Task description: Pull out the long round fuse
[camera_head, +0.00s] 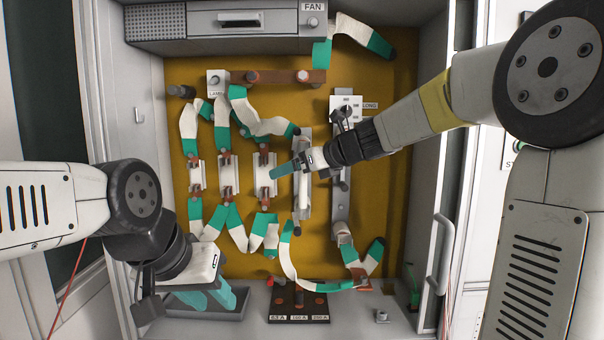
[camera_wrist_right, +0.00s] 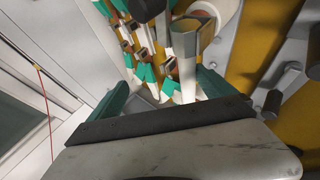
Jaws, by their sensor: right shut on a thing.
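A long, pale upright fuse (camera_head: 304,200) is at the middle of the yellow panel, right of the shorter fuse holders. My right gripper (camera_head: 284,170) reaches across from the right and is shut on it around mid-height. The arm hides part of the fuse. In the right wrist view the pale fuse (camera_wrist_right: 188,88) stands between the teal fingers; I cannot tell whether its ends are seated in clips. My left gripper (camera_head: 206,297) hangs low at the left with its teal fingers apart and empty, over a grey tray.
Shorter holders (camera_head: 265,174) stand in a row left of the long fuse, with green-and-white straps around them. A grey rail (camera_head: 341,215) stands to its right. Cabinet walls close both sides.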

